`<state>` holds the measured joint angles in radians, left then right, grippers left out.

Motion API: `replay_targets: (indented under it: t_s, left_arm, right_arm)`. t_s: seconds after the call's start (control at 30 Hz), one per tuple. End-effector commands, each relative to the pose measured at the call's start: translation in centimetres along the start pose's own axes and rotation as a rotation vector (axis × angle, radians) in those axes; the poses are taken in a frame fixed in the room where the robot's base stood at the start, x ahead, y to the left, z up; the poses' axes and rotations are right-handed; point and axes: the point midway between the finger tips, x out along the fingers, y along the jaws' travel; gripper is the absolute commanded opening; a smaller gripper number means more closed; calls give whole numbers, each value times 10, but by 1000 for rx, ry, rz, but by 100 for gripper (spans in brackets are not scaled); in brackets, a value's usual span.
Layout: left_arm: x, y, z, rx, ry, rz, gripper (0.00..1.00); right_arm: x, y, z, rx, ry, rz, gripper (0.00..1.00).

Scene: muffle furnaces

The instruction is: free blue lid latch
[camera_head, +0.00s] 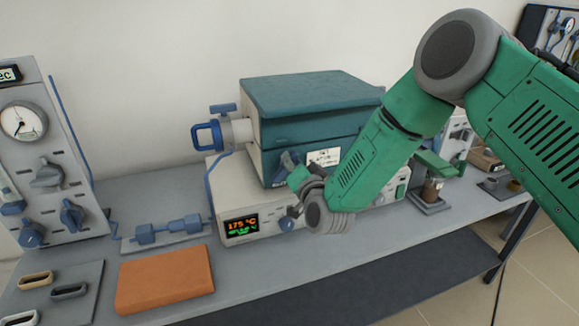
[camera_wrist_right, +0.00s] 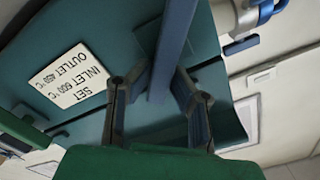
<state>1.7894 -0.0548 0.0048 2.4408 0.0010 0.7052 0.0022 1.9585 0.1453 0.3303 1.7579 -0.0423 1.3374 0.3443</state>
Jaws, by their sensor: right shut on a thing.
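The teal furnace lid (camera_head: 312,95) sits level and closed on the furnace's upper body. My right gripper (camera_head: 292,168) is at the front face of the furnace, left of the white label. In the right wrist view, a long blue latch bar (camera_wrist_right: 172,45) runs down between the two fingers of my right gripper (camera_wrist_right: 160,82), and the gripper is shut on it. In the head view the latch is largely hidden behind my gripper and wrist. My left gripper is not in view.
A control box with a display (camera_head: 241,226) and blue knob supports the furnace. A blue-handled fitting (camera_head: 208,136) sticks out at left. An orange block (camera_head: 165,279) and a gauge panel (camera_head: 40,150) stand left. The bench front below my right wrist is clear.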

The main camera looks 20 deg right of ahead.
Motion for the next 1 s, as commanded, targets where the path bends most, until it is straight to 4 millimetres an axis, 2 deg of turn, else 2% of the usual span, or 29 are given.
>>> replay_targets:
  t_s: [0.03, 0.6, 1.0]
  left_arm:
    - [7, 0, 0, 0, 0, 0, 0]
    - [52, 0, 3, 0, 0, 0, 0]
    - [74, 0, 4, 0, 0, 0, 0]
  right_arm:
    - [-1, 7, 3, 46, -3, 8, 0]
    - [-2, 20, 9, 575, -4, 10, 0]
    - [-2, 24, 12, 822, -4, 12, 0]
